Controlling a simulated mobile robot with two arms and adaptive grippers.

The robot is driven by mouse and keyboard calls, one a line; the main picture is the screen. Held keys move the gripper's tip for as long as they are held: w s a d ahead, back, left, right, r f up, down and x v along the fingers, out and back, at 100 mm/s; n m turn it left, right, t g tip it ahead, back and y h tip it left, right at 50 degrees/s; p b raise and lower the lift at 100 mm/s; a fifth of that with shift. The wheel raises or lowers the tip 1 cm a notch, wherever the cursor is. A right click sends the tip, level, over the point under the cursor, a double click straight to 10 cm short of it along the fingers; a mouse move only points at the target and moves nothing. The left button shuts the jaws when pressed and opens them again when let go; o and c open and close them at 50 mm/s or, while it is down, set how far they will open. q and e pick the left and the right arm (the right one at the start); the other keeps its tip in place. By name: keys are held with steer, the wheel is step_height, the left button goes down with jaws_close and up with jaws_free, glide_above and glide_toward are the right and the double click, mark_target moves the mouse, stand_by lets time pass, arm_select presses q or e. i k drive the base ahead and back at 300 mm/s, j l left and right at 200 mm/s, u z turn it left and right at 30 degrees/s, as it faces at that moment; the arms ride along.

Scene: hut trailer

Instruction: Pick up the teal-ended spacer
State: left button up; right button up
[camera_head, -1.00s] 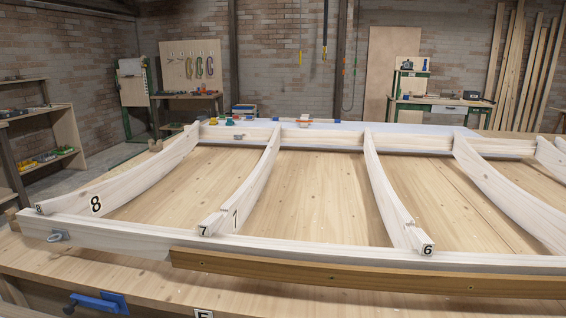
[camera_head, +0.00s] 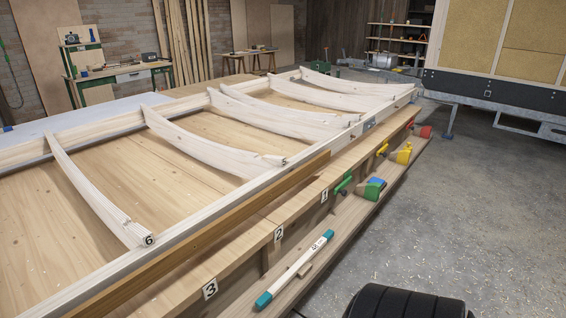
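The teal-ended spacer (camera_head: 292,272) is a pale wooden bar with a teal tip at each end and a small dark mark near its far end. It lies on the low ledge (camera_head: 350,216) along the front of the long workbench, below the number labels 3 and 2. It slants from lower left to upper right, and a small wooden block shows beside it. Nothing is seen touching it from above. Neither of my grippers is in view.
A wooden frame with curved ribs (camera_head: 95,195) covers the bench top. Farther along the ledge sit a green-and-blue item (camera_head: 374,189), a yellow one (camera_head: 403,153) and a red one (camera_head: 424,131). A black rounded shape (camera_head: 408,302) fills the bottom right. Open concrete floor (camera_head: 480,215) lies right.

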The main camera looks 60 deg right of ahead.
mark_target(301, 266)
steer(key=z, duration=2)
steer(key=i+l+u, duration=0.15)
steer(key=i+l, duration=0.15)
steer(key=l, duration=0.1)
